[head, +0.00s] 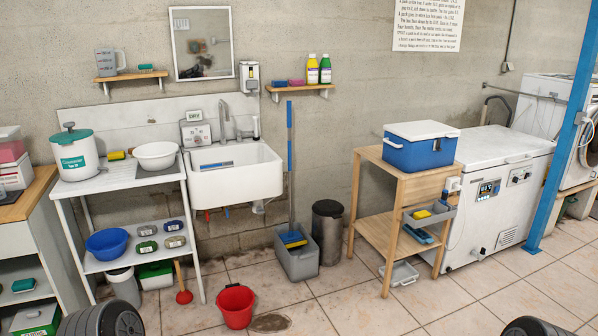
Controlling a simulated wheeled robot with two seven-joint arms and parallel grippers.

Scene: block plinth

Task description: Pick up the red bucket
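The red bucket (235,308) stands upright on the tiled floor, low in the head view and left of centre. Its open top faces up, and a thin handle shows at the rim. Nothing covers it, and no gripper is near it in view. Neither of my grippers shows. Only dark rounded parts, apparently mine, show at the bottom left and bottom right edges.
A red plunger (184,296) stands left of the bucket, by the white shelf table. A grey mop bucket (298,264) and a dark bin (328,234) stand behind to the right. A floor drain (270,323) lies beside the bucket. Floor to the right is clear.

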